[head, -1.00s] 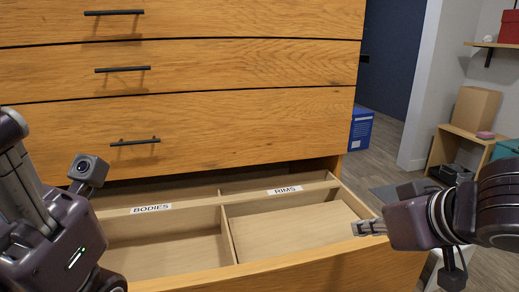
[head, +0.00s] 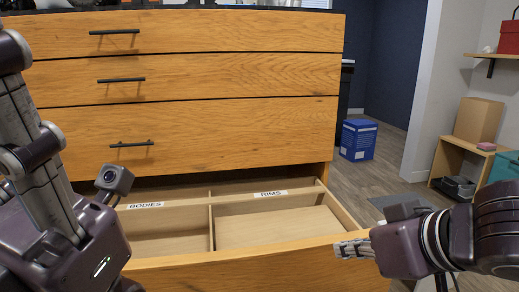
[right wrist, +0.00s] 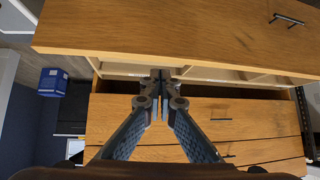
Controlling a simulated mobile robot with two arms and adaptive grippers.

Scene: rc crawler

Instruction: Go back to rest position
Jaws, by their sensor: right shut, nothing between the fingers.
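My right gripper (head: 352,248) is at the right end of the open bottom drawer (head: 240,272) in the head view, near its front edge. In the right wrist view its fingers (right wrist: 160,76) are together, with nothing between them. My left arm comes in from the left in the head view, but its fingertips are out of the picture. The drawer has compartments labelled BODIES (head: 145,206) and RIMS (head: 270,194). The parts of them that show look empty.
The wooden dresser (head: 200,75) has several shut drawers with black handles above the open one. A blue box (head: 358,139) stands on the floor to its right. A low shelf with a cardboard box (head: 478,122) stands by the right wall.

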